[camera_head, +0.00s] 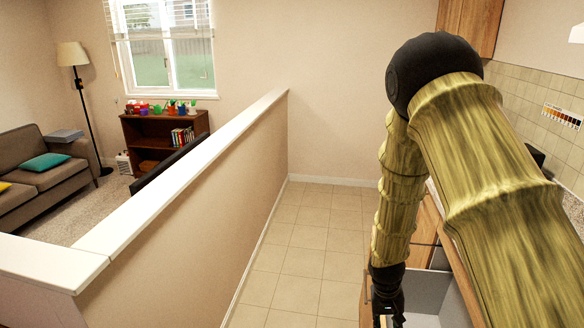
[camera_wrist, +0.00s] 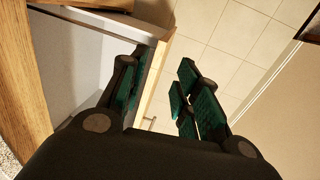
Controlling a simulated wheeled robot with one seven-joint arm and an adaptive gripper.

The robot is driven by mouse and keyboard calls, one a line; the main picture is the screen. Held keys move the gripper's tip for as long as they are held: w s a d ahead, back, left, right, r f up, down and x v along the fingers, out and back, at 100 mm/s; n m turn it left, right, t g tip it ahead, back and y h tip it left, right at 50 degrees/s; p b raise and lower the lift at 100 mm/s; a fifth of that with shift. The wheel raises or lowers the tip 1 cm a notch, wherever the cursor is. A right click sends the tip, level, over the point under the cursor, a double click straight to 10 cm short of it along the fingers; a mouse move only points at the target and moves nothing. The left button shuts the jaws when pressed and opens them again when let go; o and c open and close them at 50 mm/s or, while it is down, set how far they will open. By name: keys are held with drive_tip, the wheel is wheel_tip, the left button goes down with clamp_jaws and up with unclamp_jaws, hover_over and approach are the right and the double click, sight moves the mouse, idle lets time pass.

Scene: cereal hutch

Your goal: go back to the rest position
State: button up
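My gripper (camera_head: 388,300) hangs at the lower right of the head view, at the front of an open drawer (camera_head: 428,292) with a pale interior. My arm bends down to it from the right and hides part of the cabinets. In the wrist view my gripper (camera_wrist: 162,90) is open, its green-padded fingers apart, with no loose object held. The left finger appears over the drawer's inner side and the right finger over the floor. The drawer's front edge (camera_wrist: 152,82) shows between them; I cannot tell if they touch it.
A half wall (camera_head: 205,190) with a white cap runs along the left of the tiled floor (camera_head: 305,250). The floor strip beside the cabinets is clear. A wooden upper cabinet (camera_head: 470,22) hangs near my arm's elbow. A sofa (camera_head: 45,165) and bookshelf (camera_head: 150,140) stand beyond the half wall.

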drive_tip(key=s+a+f+y+b, duration=0.2)
drive_tip(key=s+f+b, duration=0.3)
drive_tip(key=s+f, duration=1.1)
drive_tip(key=s+a+f+b, duration=0.1)
drive_tip(key=s+f+b, duration=0.1)
drive_tip(key=s+f, duration=0.3)
drive_tip(key=s+f+n+b, duration=0.1)
drive_tip(key=s+f, duration=0.4)
drive_tip(key=s, duration=0.8)
drive_tip(key=shift+a+b, duration=0.35)
drive_tip(key=shift+b, duration=0.15)
